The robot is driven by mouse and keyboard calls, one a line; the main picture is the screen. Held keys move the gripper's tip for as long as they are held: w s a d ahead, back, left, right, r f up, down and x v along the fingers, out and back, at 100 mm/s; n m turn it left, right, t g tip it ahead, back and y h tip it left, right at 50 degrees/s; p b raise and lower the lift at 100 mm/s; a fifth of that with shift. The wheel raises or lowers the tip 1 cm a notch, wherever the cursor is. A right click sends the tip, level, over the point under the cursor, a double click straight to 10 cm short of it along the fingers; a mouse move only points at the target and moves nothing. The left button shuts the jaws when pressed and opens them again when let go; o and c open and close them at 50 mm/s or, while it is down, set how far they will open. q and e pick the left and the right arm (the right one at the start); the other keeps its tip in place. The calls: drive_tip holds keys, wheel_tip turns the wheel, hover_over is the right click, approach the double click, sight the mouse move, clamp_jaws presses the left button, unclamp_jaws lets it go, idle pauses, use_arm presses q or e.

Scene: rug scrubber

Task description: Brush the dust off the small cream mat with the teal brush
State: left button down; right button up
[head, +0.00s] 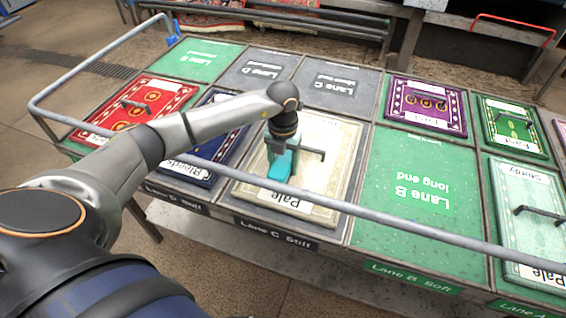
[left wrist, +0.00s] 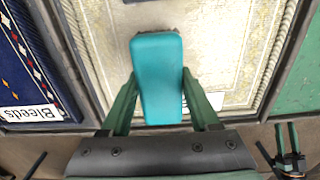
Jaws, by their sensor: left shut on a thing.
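The small cream mat (head: 325,170) lies in the Lane C bay, with a white "Pale" label (head: 286,200) at its near end and a dark handle (head: 308,151) on it. My left gripper (head: 283,148) is over the mat's near-left part, shut on the teal brush (head: 280,168). In the left wrist view the brush (left wrist: 158,85) sits between both fingers, with dark bristles just showing at its far end. The mat (left wrist: 228,50) there has pale greyish patches; I cannot tell which are dust. Whether the bristles touch the mat is hidden. My right gripper (left wrist: 288,145) appears small at lower right.
A dark blue "Bleeds" mat (head: 205,160) and a red mat (head: 135,108) lie to the left. Purple (head: 428,118), green (head: 513,130) and pale green (head: 530,195) mats lie to the right. Lane B (head: 420,190) is bare. A grey rail (head: 400,222) crosses the front.

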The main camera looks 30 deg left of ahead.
use_arm(q)
drive_tip(key=shift+f, duration=0.15)
drive_tip(key=shift+f+b, duration=0.45)
